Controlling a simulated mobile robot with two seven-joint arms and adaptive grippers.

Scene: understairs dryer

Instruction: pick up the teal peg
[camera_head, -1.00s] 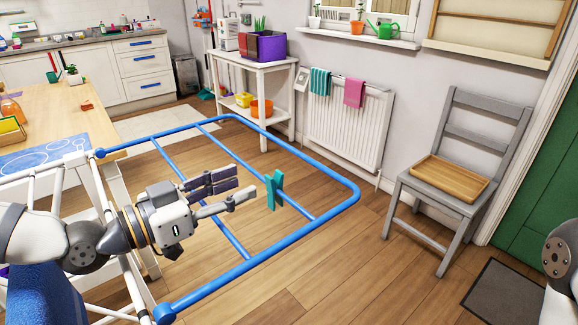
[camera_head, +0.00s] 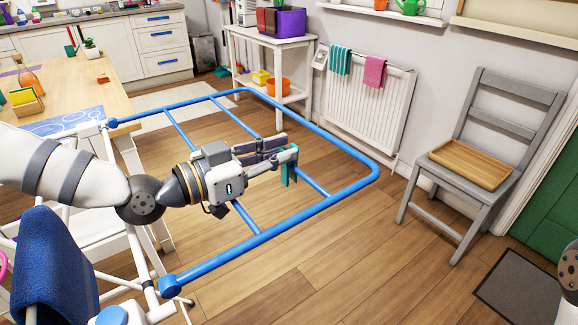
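The teal peg (camera_head: 286,175) straddles a thin blue bar of the blue-tubed airer frame (camera_head: 315,183). My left gripper (camera_head: 285,152) has reached it from the left. Its two fingers are apart, one on the far side and one on the near side, with the peg at their tips. The near fingertip hides part of the peg; I cannot tell whether either finger touches it. My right gripper is out of view.
A blue towel (camera_head: 50,270) hangs at the lower left, near a wooden table (camera_head: 75,85). A grey chair (camera_head: 490,130) with a wooden tray (camera_head: 470,164) stands right. A radiator (camera_head: 365,110) and white shelf table (camera_head: 262,38) stand behind.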

